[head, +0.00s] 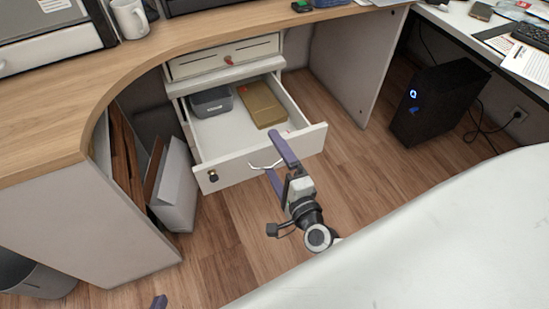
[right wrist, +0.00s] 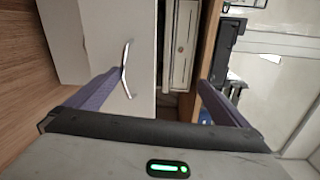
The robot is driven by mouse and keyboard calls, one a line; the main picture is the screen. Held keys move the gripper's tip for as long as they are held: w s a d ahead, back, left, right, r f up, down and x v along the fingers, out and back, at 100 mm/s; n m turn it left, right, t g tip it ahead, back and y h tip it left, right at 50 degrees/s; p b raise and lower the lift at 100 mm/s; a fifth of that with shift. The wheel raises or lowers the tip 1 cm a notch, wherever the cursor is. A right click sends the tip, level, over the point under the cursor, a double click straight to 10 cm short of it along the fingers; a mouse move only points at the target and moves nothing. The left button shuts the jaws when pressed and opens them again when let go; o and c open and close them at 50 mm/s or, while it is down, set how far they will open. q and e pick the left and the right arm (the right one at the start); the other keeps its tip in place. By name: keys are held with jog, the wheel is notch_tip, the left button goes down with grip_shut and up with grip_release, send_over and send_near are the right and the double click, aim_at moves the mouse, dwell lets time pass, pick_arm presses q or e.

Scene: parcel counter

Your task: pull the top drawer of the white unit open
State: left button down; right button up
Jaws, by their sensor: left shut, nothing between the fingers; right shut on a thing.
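The white unit (head: 228,81) stands under the wooden counter. Its drawer (head: 262,160) is pulled well out, with a grey tray (head: 211,102) and a tan box (head: 262,104) inside. The drawer's bent metal handle (head: 259,166) is on its front and also shows in the right wrist view (right wrist: 127,68). The exact contact is hard to see. Only a purple tip of my left gripper (head: 160,301) shows at the bottom edge; it is shut and empty.
A shallow drawer with a red keyhole (head: 228,60) is closed above the open drawer. White boards (head: 174,185) lean at the left of the unit. A black computer tower (head: 437,106) stands at the right. The wood floor between is clear. A white surface fills the lower right.

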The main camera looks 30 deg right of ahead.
jog(key=shift+w+r, duration=0.1)
jog(key=shift+r, duration=0.4)
jog(key=shift+c, duration=1.5)
jog(key=shift+s, duration=0.7)
jog(key=shift+c, duration=0.3)
jog(key=shift+o, duration=0.5)
jog(key=shift+s+a+f, duration=0.1)
jog(key=shift+s, duration=1.35)
jog(key=shift+s+a, duration=0.1)
jog(key=shift+s, duration=1.75)
jog(key=c, duration=1.2)
jog(key=shift+s+a+f, duration=0.1)
jog(key=shift+s+a, duration=0.05)
jog(key=shift+s, duration=0.9)
jog(key=shift+s+a+f, duration=0.1)
jog(key=shift+s+a, duration=0.05)
jog(key=shift+s, duration=0.9)
jog(key=shift+o, duration=0.3)
